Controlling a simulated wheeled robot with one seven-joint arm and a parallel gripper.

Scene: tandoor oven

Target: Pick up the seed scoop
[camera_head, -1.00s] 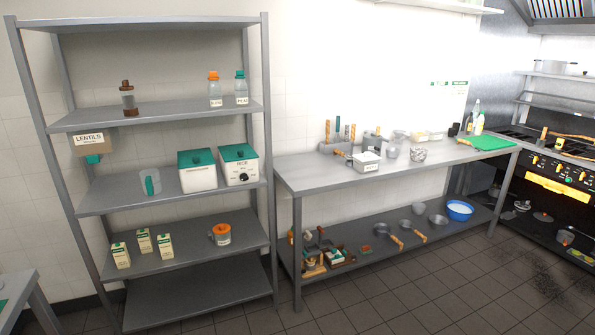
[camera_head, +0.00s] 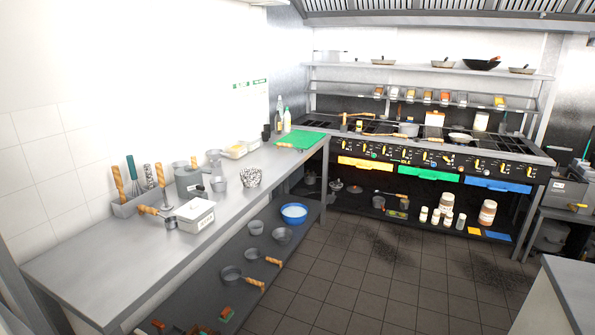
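A small metal scoop-like tool with a wooden handle (camera_head: 148,210) lies on the steel counter (camera_head: 95,262), against the near left side of a white labelled box (camera_head: 194,216). Its metal end (camera_head: 171,224) is close to the box. I cannot tell for sure that this is the seed scoop. My gripper is not in view.
A utensil holder (camera_head: 134,206) stands behind the tool. A grey metal container (camera_head: 188,184), a speckled bowl (camera_head: 251,177) and a green board (camera_head: 301,140) are further along the counter. Small pans (camera_head: 232,274) sit on the lower shelf. The tiled floor (camera_head: 345,265) is clear.

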